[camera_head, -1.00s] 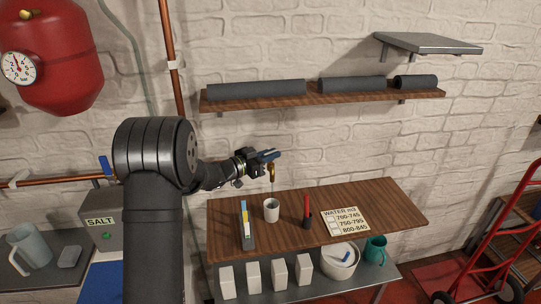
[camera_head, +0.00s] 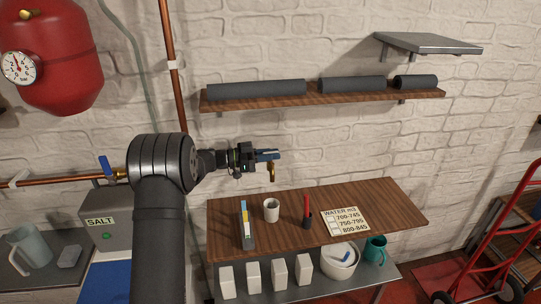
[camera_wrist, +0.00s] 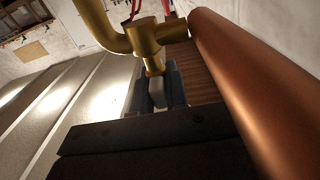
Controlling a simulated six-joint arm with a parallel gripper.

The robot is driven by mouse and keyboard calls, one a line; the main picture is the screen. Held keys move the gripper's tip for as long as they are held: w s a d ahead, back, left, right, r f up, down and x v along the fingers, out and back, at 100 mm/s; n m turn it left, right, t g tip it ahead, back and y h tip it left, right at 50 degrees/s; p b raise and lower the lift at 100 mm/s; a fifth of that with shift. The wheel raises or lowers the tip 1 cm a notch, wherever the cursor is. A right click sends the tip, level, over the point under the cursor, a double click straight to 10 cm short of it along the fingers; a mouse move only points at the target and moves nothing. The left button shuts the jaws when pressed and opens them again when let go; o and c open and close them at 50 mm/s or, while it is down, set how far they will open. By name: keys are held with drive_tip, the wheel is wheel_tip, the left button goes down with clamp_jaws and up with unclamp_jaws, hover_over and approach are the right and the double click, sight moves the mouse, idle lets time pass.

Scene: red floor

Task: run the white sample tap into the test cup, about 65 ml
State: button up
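The sample tap's brass spout (camera_head: 272,174) hangs below my gripper (camera_head: 265,156) in front of the white brick wall. In the wrist view my gripper (camera_wrist: 156,95) has its fingers on both sides of the tap's pale handle (camera_wrist: 158,93), just under the brass body (camera_wrist: 150,38). The fingers look closed on the handle. The white test cup (camera_head: 271,212) stands upright on the wooden shelf, roughly below the spout. No stream is visible between spout and cup. The water level in the cup is too small to read.
On the wooden shelf (camera_head: 375,208) stand a coloured strip holder (camera_head: 246,226), a red pen in a dark stand (camera_head: 307,212) and a WATER m3 card (camera_head: 345,222). A copper pipe (camera_wrist: 250,85) runs close beside my gripper. A blue-handled valve (camera_head: 105,166) is at left.

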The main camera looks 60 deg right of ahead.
drive_tip(key=o, duration=0.3)
drive_tip(key=shift+n+t+h, duration=0.3)
drive_tip(key=shift+t, duration=0.1)
